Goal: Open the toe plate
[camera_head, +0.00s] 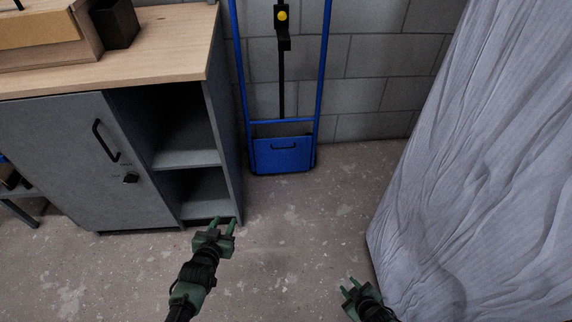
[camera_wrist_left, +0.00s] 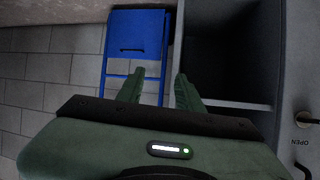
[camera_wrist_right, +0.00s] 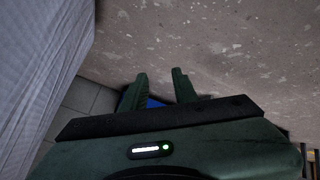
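The blue toe plate (camera_head: 284,158) is folded up flat against the foot of a blue hand truck (camera_head: 322,70), with a dark handle (camera_head: 283,147) on its face. The left wrist view also shows the plate (camera_wrist_left: 138,28), upside down beyond the fingers. My left gripper (camera_head: 225,222) is open and empty, in front of the cabinet's right edge, left of the plate and apart from it. My right gripper (camera_head: 349,285) is open and empty near the grey cover, right of the plate and nearer to me. Between its fingers a bit of blue (camera_wrist_right: 154,103) shows in the right wrist view.
A grey cabinet (camera_head: 65,150) with a wooden top, a handled door and open shelves stands at left. A grey draped cover (camera_head: 470,190) fills the right. A block wall (camera_head: 375,65) stands behind the truck. The concrete floor (camera_head: 300,225) between is clear.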

